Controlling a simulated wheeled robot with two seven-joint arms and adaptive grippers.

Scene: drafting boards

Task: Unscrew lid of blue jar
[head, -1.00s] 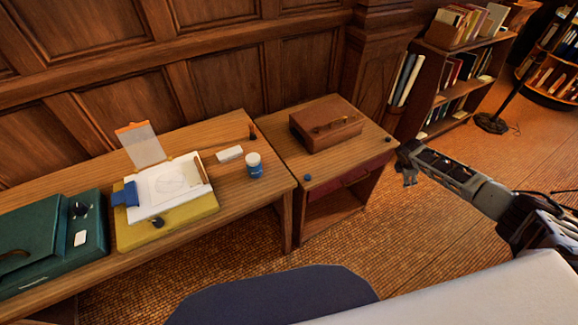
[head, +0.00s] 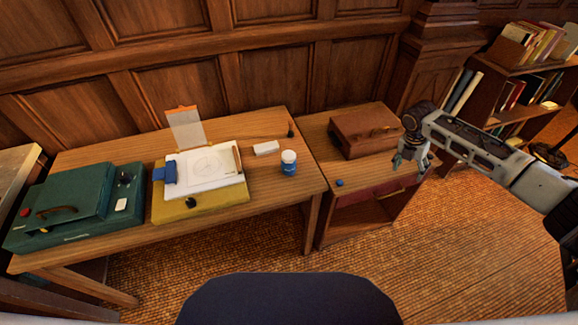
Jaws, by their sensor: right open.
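The blue jar (head: 289,168) stands upright near the right end of the long wooden table. Its white lid (head: 289,156) is on top. My right gripper (head: 411,167) is open and empty, pointing down in front of the small side table's right part, well to the right of the jar and apart from it. My left gripper is not in view.
The long table (head: 268,204) also holds a yellow drafting board (head: 202,208) with papers, a white block (head: 266,148) and a green case (head: 75,205). A brown case (head: 362,133) and a small blue knob-like object (head: 339,183) are on the side table (head: 318,145). Table around the jar's front is clear.

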